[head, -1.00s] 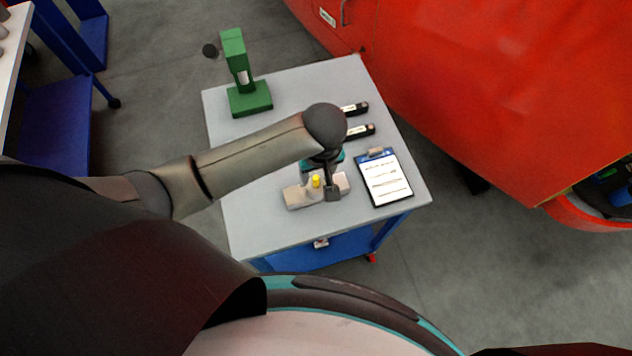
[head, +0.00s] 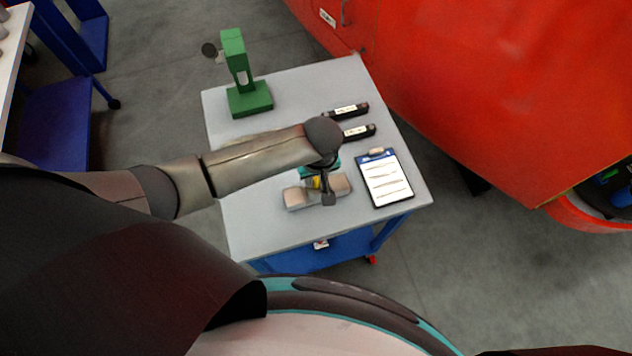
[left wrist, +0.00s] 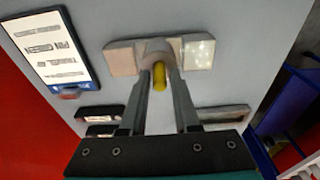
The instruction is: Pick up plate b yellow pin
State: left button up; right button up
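The yellow pin (left wrist: 159,76) stands in the middle of a pale beige and grey plate (left wrist: 122,58) on the table. In the head view the pin (head: 315,183) is partly hidden by my left gripper (head: 323,192), and the plate (head: 297,198) shows on both sides of it. In the left wrist view my left gripper (left wrist: 160,82) is open, with one finger on each side of the yellow pin. A small gap seems to show between the fingers and the pin. My right gripper is not in view.
The grey tabletop (head: 260,225) also carries a clipboard (head: 385,180) to the plate's right, two black labelled items (head: 348,110) behind, and a green stand (head: 246,85) at the back left. A large red body (head: 480,80) stands beyond the table on the right.

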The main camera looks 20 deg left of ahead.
pick_arm(q)
grip_shut()
dwell(0.5)
